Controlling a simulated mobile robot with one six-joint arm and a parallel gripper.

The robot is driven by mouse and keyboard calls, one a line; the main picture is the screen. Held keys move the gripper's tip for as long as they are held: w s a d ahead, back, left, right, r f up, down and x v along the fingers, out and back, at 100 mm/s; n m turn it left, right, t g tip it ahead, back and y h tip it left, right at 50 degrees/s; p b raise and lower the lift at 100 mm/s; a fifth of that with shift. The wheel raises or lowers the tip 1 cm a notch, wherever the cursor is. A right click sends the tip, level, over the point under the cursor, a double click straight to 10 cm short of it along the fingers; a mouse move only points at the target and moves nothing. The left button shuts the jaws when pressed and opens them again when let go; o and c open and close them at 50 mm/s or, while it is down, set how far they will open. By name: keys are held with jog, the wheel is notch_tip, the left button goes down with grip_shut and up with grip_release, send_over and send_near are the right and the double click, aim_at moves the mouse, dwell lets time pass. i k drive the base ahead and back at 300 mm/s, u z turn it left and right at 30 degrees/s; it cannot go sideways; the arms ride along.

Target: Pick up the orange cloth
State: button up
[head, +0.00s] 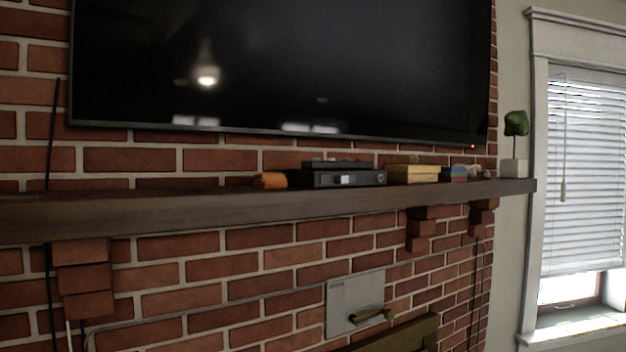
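An orange cloth (270,181), small and bunched or rolled, lies on the dark wooden mantel shelf (180,211) in the head view. It sits just left of a black box-like device (337,178), close beside it. I cannot tell whether the two touch. My gripper is not in view.
Right of the device on the mantel are a yellow box (413,174), a small multicoloured stack (453,174) and a potted plant (515,145). A large TV (280,70) hangs above. Brick corbels (82,280) jut out below. The mantel's left part is clear.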

aim_at(273, 180)
jog(key=z, duration=1)
jog(key=i, duration=0.5)
jog(key=u, duration=2)
